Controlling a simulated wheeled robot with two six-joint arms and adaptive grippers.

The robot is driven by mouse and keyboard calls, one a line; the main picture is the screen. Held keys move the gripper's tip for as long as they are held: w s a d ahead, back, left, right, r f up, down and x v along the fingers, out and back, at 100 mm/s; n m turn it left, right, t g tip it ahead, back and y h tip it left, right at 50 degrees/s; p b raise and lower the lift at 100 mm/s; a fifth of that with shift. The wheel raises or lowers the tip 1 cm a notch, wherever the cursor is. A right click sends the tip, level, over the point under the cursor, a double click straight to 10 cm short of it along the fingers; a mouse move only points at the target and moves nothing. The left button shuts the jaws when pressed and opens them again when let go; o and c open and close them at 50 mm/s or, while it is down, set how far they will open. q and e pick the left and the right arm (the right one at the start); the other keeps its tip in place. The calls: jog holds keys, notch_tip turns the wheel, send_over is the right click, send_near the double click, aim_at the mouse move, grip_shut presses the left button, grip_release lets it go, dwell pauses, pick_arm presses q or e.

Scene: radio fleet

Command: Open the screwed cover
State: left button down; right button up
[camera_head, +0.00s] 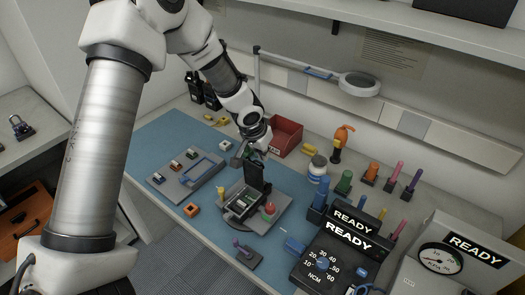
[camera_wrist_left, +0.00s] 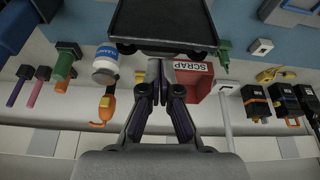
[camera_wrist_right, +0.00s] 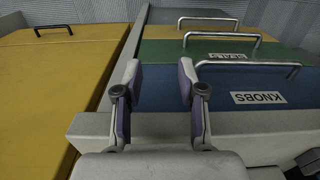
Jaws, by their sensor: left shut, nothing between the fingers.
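A radio body (camera_head: 243,204) lies on a grey fixture plate (camera_head: 277,222) on the blue mat, its inside showing. A black cover (camera_head: 255,175) stands upright at its far end; I cannot make out its screws. My left gripper (camera_head: 247,155) is just behind and above the upright cover. In the left wrist view my left gripper (camera_wrist_left: 160,83) is shut and empty, its tips close to the edge of a dark panel (camera_wrist_left: 165,22), which looks like the cover. I cannot tell whether they touch. My right gripper (camera_wrist_right: 157,88) is open and empty above drawers, outside the head view.
A red scrap bin (camera_head: 286,136) stands behind my left gripper. A white bottle (camera_head: 316,168) and several upright tools stand to the right. A grey tray (camera_head: 187,176) with small parts lies left. A KNOBS drawer (camera_wrist_right: 240,90) is below my right gripper.

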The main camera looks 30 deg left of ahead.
pick_arm(q)
jog(key=v, duration=1.1)
jog(key=shift+r, duration=0.35)
